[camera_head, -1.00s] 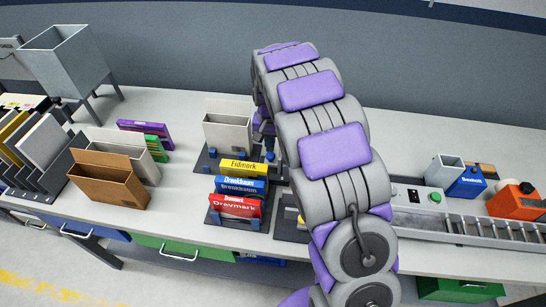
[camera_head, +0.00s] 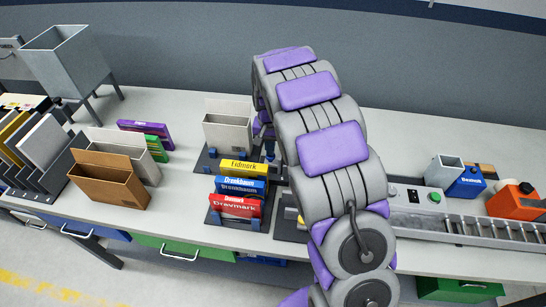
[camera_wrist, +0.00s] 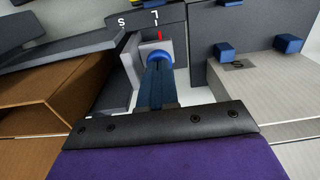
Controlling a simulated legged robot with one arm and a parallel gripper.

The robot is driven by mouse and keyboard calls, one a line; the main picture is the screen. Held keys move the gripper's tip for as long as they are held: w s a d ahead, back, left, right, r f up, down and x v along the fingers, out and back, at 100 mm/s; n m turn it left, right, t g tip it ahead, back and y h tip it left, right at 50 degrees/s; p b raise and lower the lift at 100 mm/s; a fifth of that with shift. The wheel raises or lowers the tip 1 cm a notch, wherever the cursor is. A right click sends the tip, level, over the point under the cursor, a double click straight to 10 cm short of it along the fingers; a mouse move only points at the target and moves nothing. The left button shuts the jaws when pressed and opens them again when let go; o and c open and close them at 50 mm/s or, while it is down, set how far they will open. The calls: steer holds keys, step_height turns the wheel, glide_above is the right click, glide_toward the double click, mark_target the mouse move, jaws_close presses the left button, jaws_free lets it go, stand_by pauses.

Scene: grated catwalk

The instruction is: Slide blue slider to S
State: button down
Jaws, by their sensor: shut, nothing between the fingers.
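In the wrist view the blue slider (camera_wrist: 160,56) is a rounded blue knob at a light grey block with a red pointer mark. The pointer sits under the letter L on the dark scale plate (camera_wrist: 138,22); the letter S is to its left. My gripper (camera_wrist: 160,72) is shut and empty, its dark blue fingers reaching up to the knob. I cannot tell whether they touch it.
In the wrist view a brown box (camera_wrist: 55,85) stands left and a pale box (camera_wrist: 262,100) right, near blue pegs (camera_wrist: 288,43). In the head view several labelled boxes (camera_head: 238,186) stand left of my arm, and a grey conveyor (camera_head: 480,231) lies right.

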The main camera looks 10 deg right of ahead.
steer(key=shift+f, duration=0.3)
steer(key=shift+s+d+f+p, duration=0.15)
steer(key=shift+s+d, duration=0.25)
steer(key=shift+d, duration=0.4)
steer(key=shift+s+d+r+p, duration=0.15)
steer(key=shift+s+d, duration=0.2)
steer(key=shift+d, duration=0.4)
steer(key=shift+s+d+f+p, duration=0.15)
steer(key=shift+s+d, duration=0.25)
steer(key=shift+d, duration=0.4)
stand_by(0.9)
step_height(320, 180, up, 6)
steer(key=p, duration=0.3)
steer(key=shift+w, duration=0.2)
stand_by(0.5)
steer(key=shift+r, duration=0.2)
